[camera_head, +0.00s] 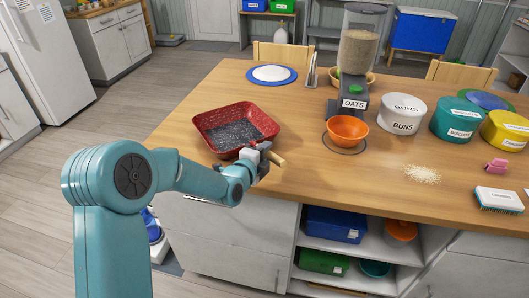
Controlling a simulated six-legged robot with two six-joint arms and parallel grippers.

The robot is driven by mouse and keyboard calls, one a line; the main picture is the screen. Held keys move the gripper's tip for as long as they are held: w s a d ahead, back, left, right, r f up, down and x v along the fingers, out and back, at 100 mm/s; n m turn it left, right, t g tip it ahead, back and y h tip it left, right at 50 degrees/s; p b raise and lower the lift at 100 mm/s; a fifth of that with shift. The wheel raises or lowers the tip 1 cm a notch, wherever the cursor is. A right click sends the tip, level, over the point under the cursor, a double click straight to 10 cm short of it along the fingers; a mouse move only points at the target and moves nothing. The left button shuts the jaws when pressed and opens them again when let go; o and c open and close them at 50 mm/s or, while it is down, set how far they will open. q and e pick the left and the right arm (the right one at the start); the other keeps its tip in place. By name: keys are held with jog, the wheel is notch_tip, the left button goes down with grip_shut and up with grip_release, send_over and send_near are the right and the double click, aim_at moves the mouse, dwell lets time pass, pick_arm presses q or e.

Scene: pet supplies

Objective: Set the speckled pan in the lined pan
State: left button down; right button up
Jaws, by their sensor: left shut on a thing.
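A red square pan (254,112) with pale speckles on its sloping walls sits near the left front edge of the wooden counter. Its floor is dark grey and speckled; I cannot tell whether that is a liner or a second pan inside. The gripper partly hides where the handle meets the pan. I see no other clearly separate pan. My right gripper is out of view.
An orange bowl (347,131) stands under the oats dispenser (356,60) to the right. Tubs, spilled grains (416,174) and a brush (498,199) lie further right. The counter's middle front is clear.

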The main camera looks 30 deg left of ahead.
pick_arm(q)
jog(key=shift+r, duration=0.25)
jog(key=shift+f, duration=0.15)
jog(key=c, duration=0.8)
grip_release()
jog(key=shift+f, duration=0.1)
jog(key=shift+c, duration=0.2)
jog(key=shift+s, duration=0.1)
